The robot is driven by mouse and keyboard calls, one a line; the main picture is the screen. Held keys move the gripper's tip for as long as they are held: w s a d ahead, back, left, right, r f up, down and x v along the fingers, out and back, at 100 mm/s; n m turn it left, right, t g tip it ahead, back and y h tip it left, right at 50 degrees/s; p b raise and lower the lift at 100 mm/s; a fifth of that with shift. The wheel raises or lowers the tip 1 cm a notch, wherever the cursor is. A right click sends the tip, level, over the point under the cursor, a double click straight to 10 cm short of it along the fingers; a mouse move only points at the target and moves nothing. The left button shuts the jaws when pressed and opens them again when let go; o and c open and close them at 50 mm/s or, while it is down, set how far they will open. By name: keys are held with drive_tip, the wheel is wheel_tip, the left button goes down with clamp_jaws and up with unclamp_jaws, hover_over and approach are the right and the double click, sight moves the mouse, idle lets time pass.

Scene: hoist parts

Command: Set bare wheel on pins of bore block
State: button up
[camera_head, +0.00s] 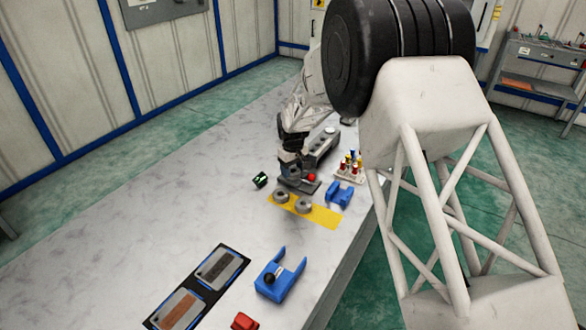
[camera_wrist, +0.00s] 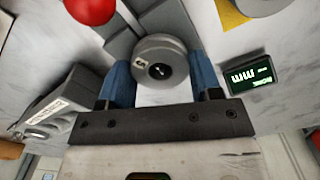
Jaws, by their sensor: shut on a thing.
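My gripper (camera_wrist: 163,85) is shut on a round grey wheel (camera_wrist: 152,48), its two blue fingers on either side of it. The wheel has a dark centre hole and a small mark on its face. A dark grey block (camera_wrist: 168,19) lies just beyond the wheel in the wrist view. This looks like the bore block, and it also shows in the head view (camera_head: 305,187), below my gripper (camera_head: 291,166). Its pins are hidden, and I cannot tell whether the wheel touches it. A red ball (camera_wrist: 90,8) is beside the block.
Two grey wheels (camera_head: 303,205) are on a yellow mat (camera_head: 326,216). A small green display (camera_wrist: 250,75) lies right of the fingers in the wrist view. A blue cradle (camera_head: 340,194), a peg rack (camera_head: 349,172) and a blue fork (camera_head: 279,282) stand nearby. The table's left side is clear.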

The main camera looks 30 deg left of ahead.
drive_tip(key=o, duration=1)
drive_tip(key=shift+r, duration=0.15)
drive_tip(key=shift+r, duration=3.35)
